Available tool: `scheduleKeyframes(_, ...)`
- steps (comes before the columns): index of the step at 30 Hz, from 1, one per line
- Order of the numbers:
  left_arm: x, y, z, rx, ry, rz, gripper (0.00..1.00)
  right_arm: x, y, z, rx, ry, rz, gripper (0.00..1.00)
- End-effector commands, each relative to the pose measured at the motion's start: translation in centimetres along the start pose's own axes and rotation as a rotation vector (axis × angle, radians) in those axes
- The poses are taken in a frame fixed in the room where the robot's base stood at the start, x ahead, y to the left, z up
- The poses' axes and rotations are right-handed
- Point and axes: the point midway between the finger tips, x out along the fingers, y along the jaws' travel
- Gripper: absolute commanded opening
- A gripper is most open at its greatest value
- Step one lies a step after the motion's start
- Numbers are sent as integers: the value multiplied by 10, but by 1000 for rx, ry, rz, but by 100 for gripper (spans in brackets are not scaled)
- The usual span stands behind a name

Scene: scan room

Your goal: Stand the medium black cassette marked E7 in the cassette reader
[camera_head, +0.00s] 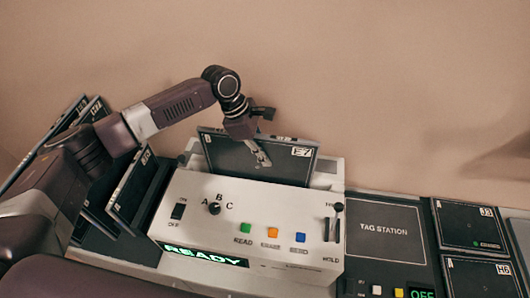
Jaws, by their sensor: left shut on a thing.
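The black cassette marked E7 (226,158) stands upright, leaning slightly, at the back of the white cassette reader (276,212). Its lower edge is hidden behind the reader's front housing, so I cannot tell how deep it sits. Its E7 label faces me at the top right. My left gripper (260,152) reaches down from above and is shut on the cassette's upper edge, with one finger on its front face. The other finger is hidden behind the cassette. My right gripper is not in view.
The reader has a dial, several buttons, a lit READY display (205,256) and a HOLD lever (337,222). Several black cassettes (133,187) stand in a rack at left. At right are the tag station (384,232) and flat cassettes marked J3 (468,225) and H6 (480,278).

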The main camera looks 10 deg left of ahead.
Motion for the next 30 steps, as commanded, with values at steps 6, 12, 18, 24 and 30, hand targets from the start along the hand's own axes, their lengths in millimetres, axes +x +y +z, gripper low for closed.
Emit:
scheduleKeyframes(6,5,1,-1,2,-4,2,0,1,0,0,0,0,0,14)
scheduleKeyframes(12,11,1,-3,3,-4,3,0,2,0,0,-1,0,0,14)
scheduleKeyframes(18,16,1,-5,2,-4,4,0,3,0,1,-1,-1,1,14)
scheduleKeyframes(24,22,1,-8,1,-4,3,0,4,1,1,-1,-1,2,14)
scheduleKeyframes(30,23,1,-8,2,-4,4,0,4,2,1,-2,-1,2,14)
